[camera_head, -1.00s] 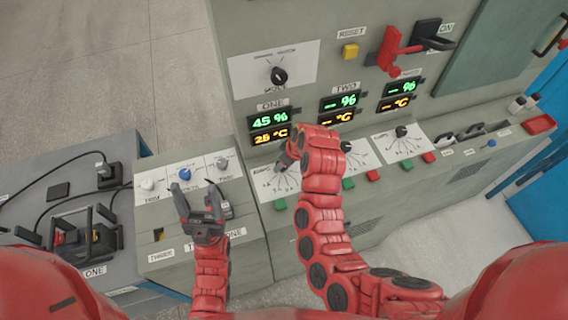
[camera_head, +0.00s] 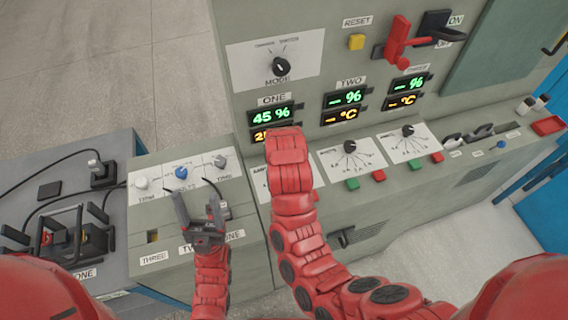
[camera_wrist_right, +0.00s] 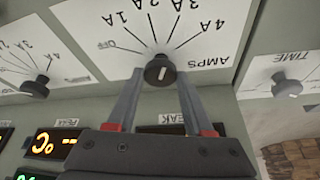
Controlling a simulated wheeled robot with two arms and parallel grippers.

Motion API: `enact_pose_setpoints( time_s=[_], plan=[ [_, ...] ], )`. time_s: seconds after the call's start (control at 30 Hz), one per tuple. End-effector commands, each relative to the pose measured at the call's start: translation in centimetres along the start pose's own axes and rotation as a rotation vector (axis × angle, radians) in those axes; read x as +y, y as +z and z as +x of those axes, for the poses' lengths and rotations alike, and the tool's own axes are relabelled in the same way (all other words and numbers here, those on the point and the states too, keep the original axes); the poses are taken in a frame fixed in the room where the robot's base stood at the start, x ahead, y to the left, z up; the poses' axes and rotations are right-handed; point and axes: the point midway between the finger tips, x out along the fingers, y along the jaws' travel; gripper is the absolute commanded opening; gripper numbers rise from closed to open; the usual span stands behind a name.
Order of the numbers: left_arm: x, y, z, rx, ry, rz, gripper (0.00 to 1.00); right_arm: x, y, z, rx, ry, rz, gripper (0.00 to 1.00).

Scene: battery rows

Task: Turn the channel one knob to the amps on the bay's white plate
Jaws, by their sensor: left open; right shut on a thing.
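The channel one knob (camera_wrist_right: 160,70) is black and round with a white mark, on a white AMPS dial plate (camera_wrist_right: 225,20) with OFF and amp lines. In the right wrist view its mark stands near upright; the exact line it meets is hard to tell. My right gripper (camera_wrist_right: 159,76) is shut on this knob, one finger on each side. In the head view my right arm hides the knob and most of its dial plate (camera_head: 262,185). My left gripper (camera_head: 196,202) is open and empty over the box with the small knobs. I cannot make out a bay's white plate with amps.
The channel two knob (camera_head: 349,146) and channel three knob (camera_head: 408,130) sit to the right, with green and red buttons below. A MODE knob (camera_head: 280,67) and displays (camera_head: 272,115) are above. Battery gear (camera_head: 75,238) lies left.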

Motion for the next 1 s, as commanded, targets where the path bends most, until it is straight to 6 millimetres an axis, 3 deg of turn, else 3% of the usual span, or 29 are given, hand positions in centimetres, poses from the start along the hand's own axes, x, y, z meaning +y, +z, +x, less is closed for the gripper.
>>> enact_pose_setpoints(
  time_s=[0.73,0.77,0.9,1.0],
  plan=[
    [0.05,0.15,-0.89,0.000,0.000,0.000,0.67,-0.06,0.06,0.04,-0.003,0.036,0.085,0.00],
    [0.04,0.15,-0.89,0.000,0.000,0.000,0.67,-0.05,0.07,0.05,-0.003,0.036,0.085,0.53],
    [0.04,0.15,-0.89,0.000,0.000,0.000,0.67,-0.05,0.06,0.04,-0.002,0.036,0.085,0.79],
    [0.04,0.15,-0.88,0.000,0.000,0.000,0.67,-0.05,0.04,0.04,-0.002,0.036,0.085,0.82]
  ],
)
